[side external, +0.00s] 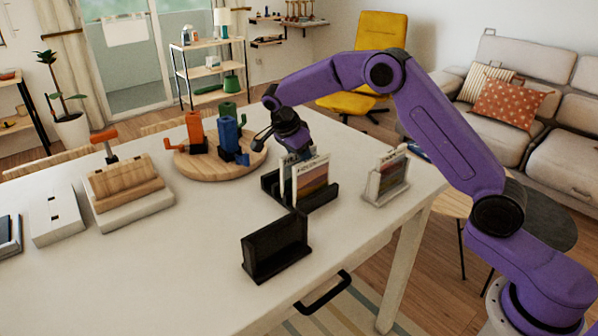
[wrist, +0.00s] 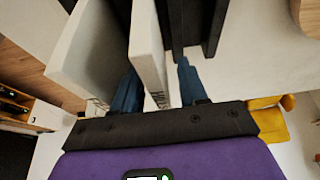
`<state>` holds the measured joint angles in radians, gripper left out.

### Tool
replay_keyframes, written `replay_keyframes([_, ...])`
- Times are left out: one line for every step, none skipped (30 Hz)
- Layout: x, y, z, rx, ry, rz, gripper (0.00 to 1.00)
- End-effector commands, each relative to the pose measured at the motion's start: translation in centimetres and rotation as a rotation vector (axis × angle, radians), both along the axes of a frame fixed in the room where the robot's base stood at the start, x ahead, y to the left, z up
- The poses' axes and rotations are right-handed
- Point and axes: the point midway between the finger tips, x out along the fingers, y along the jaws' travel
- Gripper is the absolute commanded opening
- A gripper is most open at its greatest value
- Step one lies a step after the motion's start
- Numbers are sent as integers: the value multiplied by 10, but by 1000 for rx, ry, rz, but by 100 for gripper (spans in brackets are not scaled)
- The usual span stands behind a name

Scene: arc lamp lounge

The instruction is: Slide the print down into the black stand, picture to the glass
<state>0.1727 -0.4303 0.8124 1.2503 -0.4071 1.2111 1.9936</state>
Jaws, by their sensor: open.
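My gripper (side external: 298,156) is open, pointing down at a black rack (side external: 322,200) that holds upright prints. One print (side external: 312,182) shows a dark, orange-toned picture with a white border. A pale panel (side external: 284,184) stands beside it. In the wrist view, the blue fingers of my gripper (wrist: 157,72) straddle a white-edged print (wrist: 147,45), with a gap to at least the right finger. Another pale panel (wrist: 85,50) stands left of the fingers. An empty-looking black stand (side external: 276,250) is nearer the camera; I cannot make out its glass.
A white stand with a framed print (side external: 387,180) is to the right of the rack. A round wooden board (side external: 215,165) with orange, green and blue pieces lies behind left. A wooden block on a white base (side external: 128,195) and a white box (side external: 57,217) are farther left.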

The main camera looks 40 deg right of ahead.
Motion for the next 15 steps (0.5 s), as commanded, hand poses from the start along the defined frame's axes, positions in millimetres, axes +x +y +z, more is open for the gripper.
replay_keyframes([0,0,-1,0,0,0,43])
replay_keyframes([0,0,-1,0,1,0,43])
replay_keyframes([0,0,-2,0,1,0,43])
replay_keyframes([0,0,-2,0,1,0,43])
replay_keyframes([0,0,-2,0,0,0,43])
replay_keyframes([0,0,-2,0,0,0,43])
replay_keyframes([0,0,-2,0,0,0,43])
replay_keyframes([0,0,-2,0,0,-1,43])
replay_keyframes([0,0,-2,0,0,-1,43])
replay_keyframes([0,0,-2,0,0,-1,43])
replay_keyframes([0,0,-2,0,0,0,43])
replay_keyframes([0,0,-2,0,0,-1,43])
replay_keyframes([0,0,-2,0,0,0,39])
replay_keyframes([0,0,-2,0,0,0,30])
replay_keyframes([0,0,-2,0,0,0,16])
